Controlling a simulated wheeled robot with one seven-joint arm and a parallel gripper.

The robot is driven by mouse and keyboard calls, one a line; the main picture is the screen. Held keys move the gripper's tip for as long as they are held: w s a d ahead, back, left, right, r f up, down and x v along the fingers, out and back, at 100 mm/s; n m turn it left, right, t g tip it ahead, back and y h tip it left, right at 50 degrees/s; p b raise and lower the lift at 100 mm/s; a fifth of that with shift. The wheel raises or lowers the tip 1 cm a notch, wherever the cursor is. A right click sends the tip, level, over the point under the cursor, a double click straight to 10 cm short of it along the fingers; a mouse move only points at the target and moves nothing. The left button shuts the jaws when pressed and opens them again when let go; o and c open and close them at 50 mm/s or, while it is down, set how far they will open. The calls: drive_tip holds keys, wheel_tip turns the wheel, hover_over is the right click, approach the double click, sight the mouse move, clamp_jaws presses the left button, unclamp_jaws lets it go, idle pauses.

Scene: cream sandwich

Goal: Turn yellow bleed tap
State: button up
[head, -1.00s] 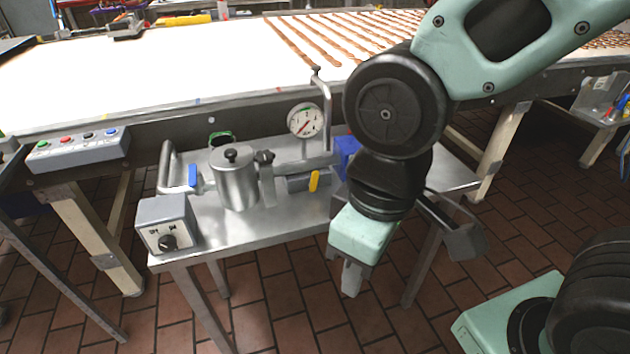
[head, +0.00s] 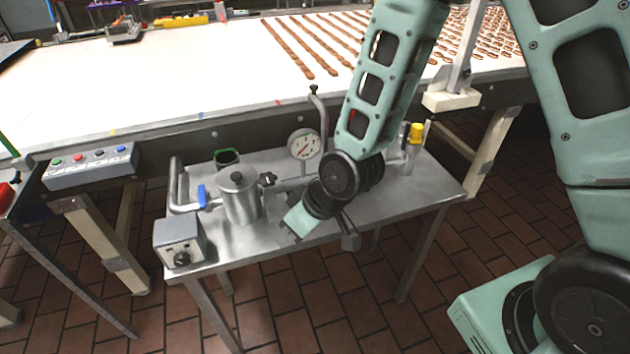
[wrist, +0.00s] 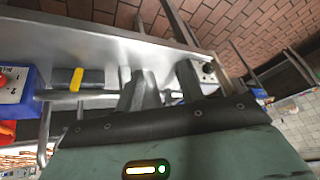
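The yellow bleed tap (wrist: 77,79) shows in the wrist view as a short yellow lever across a grey valve body on a pipe. In the head view my arm and gripper hide it. My gripper (head: 287,236) is low over the front edge of the steel table in the head view. In the wrist view my gripper's two fingers (wrist: 164,88) stand apart with a gap between them.
On the steel table (head: 432,183) stand a metal pot (head: 240,200), a blue-handled tap (head: 202,194), a pressure gauge (head: 304,144), a grey switch box (head: 179,244) and a yellow-capped bottle (head: 416,138). A white conveyor (head: 150,85) runs behind. A blue box (wrist: 17,88) lies left in the wrist view.

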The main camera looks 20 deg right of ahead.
drive_tip(key=w+d+f+m+t+h+p, duration=0.2)
drive_tip(key=d+f+m+t+h+p, duration=0.1)
drive_tip(key=d+m+t, duration=0.5)
drive_tip(key=d+f+t+p, duration=0.1)
drive_tip(key=d+t, duration=0.1)
drive_tip(key=d, duration=0.1)
drive_tip(key=shift+w+f+m+h, duration=0.3)
drive_tip(key=shift+w, duration=0.1)
idle(0.4)
drive_tip(key=shift+b, duration=0.4)
drive_tip(key=b+x, duration=0.1)
drive_tip(key=x, duration=0.3)
drive_tip(key=b+x, duration=0.2)
drive_tip(key=x, duration=0.3)
drive_tip(key=b+x, duration=0.2)
drive_tip(key=x, duration=0.3)
drive_tip(key=shift+w+d+r, duration=0.1)
drive_tip(key=shift+w+r, duration=0.15)
drive_tip(key=shift+w, duration=0.05)
